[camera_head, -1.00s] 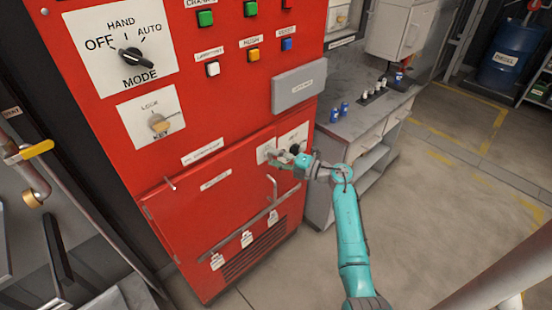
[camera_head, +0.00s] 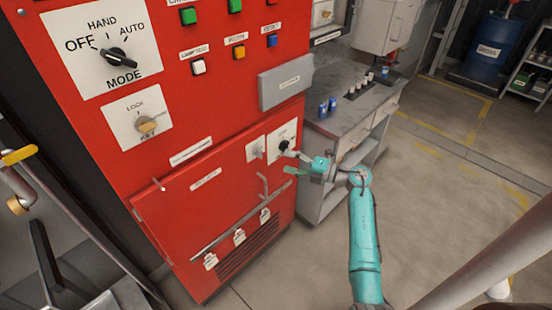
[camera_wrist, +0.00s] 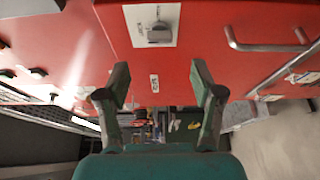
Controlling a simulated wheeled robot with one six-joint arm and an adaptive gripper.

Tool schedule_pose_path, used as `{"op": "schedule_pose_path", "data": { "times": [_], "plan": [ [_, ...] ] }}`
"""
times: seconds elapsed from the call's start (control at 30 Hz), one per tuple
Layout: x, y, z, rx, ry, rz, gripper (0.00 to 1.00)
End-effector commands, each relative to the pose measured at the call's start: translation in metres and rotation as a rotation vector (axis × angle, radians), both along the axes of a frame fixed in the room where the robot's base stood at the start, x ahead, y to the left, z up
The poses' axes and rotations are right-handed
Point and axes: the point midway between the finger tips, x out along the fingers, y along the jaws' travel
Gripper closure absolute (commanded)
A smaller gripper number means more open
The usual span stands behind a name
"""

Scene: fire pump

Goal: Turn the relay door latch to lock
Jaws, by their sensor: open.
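The relay door latch is a small grey knob on a pale plate (camera_head: 257,151), near the upper right corner of the red door (camera_head: 195,215). In the wrist view the grey latch knob (camera_wrist: 159,33) stands out from its white plate, above and beyond my fingers. My gripper (camera_head: 287,162) is to the right of the latch plate, apart from it. In the wrist view my gripper (camera_wrist: 160,88) has its two fingers spread with nothing between them. The knob's exact angle is too small to read in the head view.
A black knob on another pale plate (camera_head: 285,143) is close to my gripper. A metal handle (camera_head: 262,187) is below the latch; a handle bar also shows in the wrist view (camera_wrist: 265,46). A workbench (camera_head: 345,120) stands to the right. The floor at right is open.

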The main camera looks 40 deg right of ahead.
Motion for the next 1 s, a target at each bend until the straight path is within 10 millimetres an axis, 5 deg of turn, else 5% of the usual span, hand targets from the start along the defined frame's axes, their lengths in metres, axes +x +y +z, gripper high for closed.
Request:
{"op": "schedule_pose_path", "data": {
  "times": [0.3, 1.0],
  "plan": [
    [-0.027, -0.012, 0.000, 0.000, 0.000, 0.000, 0.33],
    [-0.028, -0.004, -0.002, 0.013, -0.009, 0.003, 0.33]
  ]
}}
